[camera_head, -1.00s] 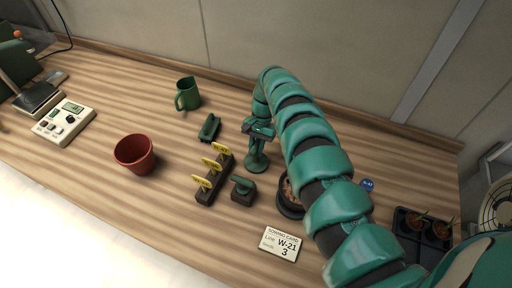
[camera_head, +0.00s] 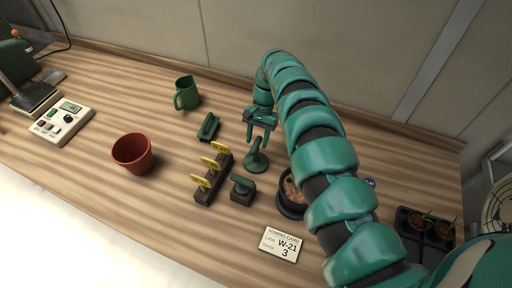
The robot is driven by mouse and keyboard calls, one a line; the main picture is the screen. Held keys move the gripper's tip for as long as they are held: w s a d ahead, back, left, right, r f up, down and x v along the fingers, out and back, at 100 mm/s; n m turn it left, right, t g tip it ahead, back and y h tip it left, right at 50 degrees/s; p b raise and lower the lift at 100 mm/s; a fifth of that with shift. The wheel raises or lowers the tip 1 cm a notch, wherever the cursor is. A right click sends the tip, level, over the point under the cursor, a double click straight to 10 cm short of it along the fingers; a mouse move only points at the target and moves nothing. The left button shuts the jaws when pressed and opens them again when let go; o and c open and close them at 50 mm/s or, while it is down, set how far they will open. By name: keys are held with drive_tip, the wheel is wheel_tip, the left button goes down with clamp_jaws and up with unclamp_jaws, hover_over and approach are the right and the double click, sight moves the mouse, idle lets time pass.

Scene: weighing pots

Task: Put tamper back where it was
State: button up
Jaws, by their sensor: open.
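The green tamper (camera_head: 256,160), with a round flat base and an upright handle, stands on the wooden bench between the row of yellow tags and the dark pot. The dark pot (camera_head: 290,208) with brown soil is partly hidden behind my arm.
A holder with yellow tags (camera_head: 213,180) and a green tool on a block (camera_head: 242,190) stand close by on the left. A card (camera_head: 282,245) lies in front.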

drive_tip(key=b+v, duration=0.4)
drive_tip(key=v, duration=0.4)
drive_tip(key=shift+r, duration=0.1)
drive_tip(key=shift+s, duration=0.1)
idle(0.4)
